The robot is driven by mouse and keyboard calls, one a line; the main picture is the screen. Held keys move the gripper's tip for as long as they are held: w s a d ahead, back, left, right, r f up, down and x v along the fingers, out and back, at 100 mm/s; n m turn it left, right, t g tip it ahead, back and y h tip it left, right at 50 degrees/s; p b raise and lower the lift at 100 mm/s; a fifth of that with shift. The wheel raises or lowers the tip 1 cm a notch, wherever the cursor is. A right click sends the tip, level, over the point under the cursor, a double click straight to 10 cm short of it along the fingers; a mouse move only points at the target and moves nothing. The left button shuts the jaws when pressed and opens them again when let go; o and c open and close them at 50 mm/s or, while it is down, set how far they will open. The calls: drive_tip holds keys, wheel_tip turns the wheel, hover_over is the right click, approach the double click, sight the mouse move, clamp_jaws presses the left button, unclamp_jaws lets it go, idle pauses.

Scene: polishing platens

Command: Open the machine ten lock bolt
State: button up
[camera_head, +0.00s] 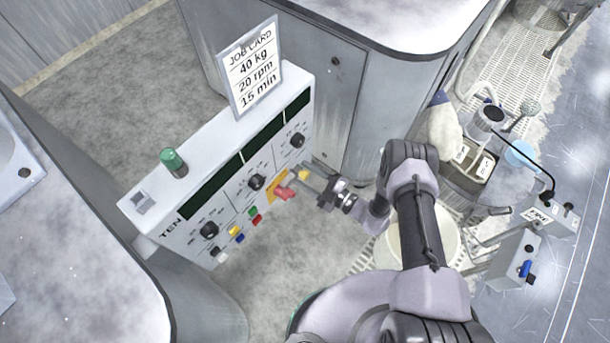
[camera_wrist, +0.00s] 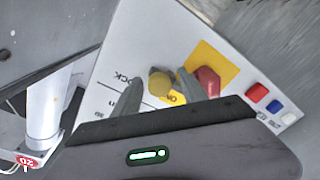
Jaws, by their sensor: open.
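The grey control panel marked TEN (camera_head: 172,222) faces my arm. The lock bolt's round yellow knob (camera_wrist: 160,84) sits beside the printed word LOCK in the wrist view. It also shows small near the panel's lower right in the head view (camera_head: 303,175). My gripper (camera_wrist: 161,77) is open, with one dark finger on each side of the knob. In the head view my gripper (camera_head: 312,178) reaches the panel from the right. I cannot tell whether the fingers touch the knob. The bolt behind the knob is hidden.
A red handle (camera_wrist: 207,80) on a yellow plate (camera_wrist: 214,62) is close beside the right finger. Black dials (camera_head: 257,182) and coloured buttons (camera_head: 236,231) line the panel.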

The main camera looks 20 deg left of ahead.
drive_tip(key=shift+a, duration=0.15)
drive_tip(key=shift+w, duration=0.1)
clamp_jaws()
drive_tip(key=shift+w+r, duration=0.1)
drive_tip(key=shift+w, duration=0.05)
idle(1.1)
